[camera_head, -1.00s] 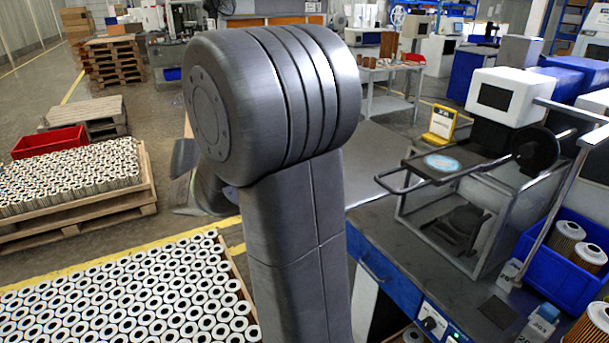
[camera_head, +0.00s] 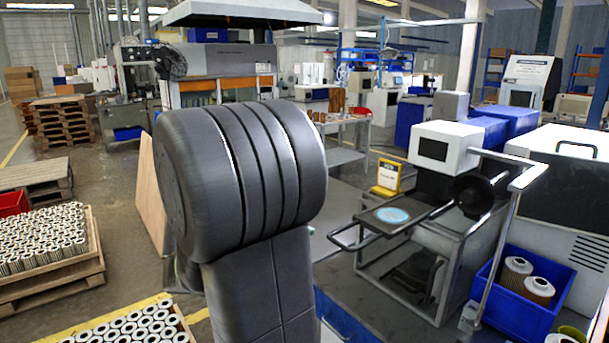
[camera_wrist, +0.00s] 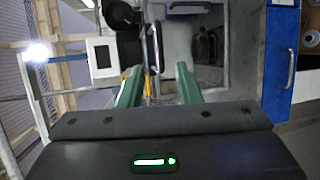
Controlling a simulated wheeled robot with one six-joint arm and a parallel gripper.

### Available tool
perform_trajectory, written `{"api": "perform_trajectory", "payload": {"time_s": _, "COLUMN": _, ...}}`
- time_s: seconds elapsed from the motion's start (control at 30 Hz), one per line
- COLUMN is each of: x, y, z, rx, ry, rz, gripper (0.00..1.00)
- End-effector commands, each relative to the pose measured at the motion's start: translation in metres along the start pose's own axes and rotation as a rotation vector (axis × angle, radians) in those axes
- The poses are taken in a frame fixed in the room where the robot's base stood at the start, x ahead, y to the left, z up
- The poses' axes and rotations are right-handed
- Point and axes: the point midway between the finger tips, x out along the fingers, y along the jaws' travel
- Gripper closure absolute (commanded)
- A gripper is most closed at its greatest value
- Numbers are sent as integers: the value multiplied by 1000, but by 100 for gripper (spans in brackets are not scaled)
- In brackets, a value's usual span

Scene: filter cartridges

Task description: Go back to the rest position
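My gripper (camera_wrist: 160,88) shows in the wrist view with its two green fingers spread well apart and nothing between them. Beyond the fingers are a metal-framed stand and a blue cabinet front (camera_wrist: 279,60). In the head view my own arm fills the centre and the gripper is hidden. Filter cartridges (camera_head: 516,272) stand in a blue bin (camera_head: 540,317) at the right. Many white ring-ended cartridges (camera_head: 130,328) stand on a pallet at the lower left, and more fill a pallet (camera_head: 50,272) at the left.
A metal stand (camera_head: 447,290) with a round blue-marked plate (camera_head: 391,215) and a white boxed machine (camera_head: 445,145) is right of my arm. A yellow sign (camera_head: 388,176) stands behind it. Wooden pallets (camera_head: 35,180) are at the left. Open floor (camera_head: 115,195) lies between the pallets and my arm.

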Motion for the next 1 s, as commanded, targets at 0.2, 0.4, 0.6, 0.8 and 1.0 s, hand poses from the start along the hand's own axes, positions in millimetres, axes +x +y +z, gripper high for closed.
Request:
{"api": "perform_trajectory", "payload": {"time_s": 0.2, "x": 33, "y": 1, "z": 1, "rx": 1, "ry": -4, "rz": -1, "gripper": 69}}
{"api": "perform_trajectory", "payload": {"time_s": 0.4, "x": 52, "y": 0, "z": 0, "rx": 1, "ry": -2, "rz": 0, "gripper": 69}}
{"api": "perform_trajectory", "payload": {"time_s": 0.6, "x": 59, "y": 0, "z": 0, "rx": 0, "ry": 0, "rz": 0, "gripper": 69}}
{"api": "perform_trajectory", "payload": {"time_s": 0.8, "x": 59, "y": 0, "z": 0, "rx": 0, "ry": 1, "rz": 0, "gripper": 69}}
{"api": "perform_trajectory", "payload": {"time_s": 1.0, "x": 60, "y": -2, "z": 1, "rx": -5, "ry": -1, "rz": -5, "gripper": 69}}
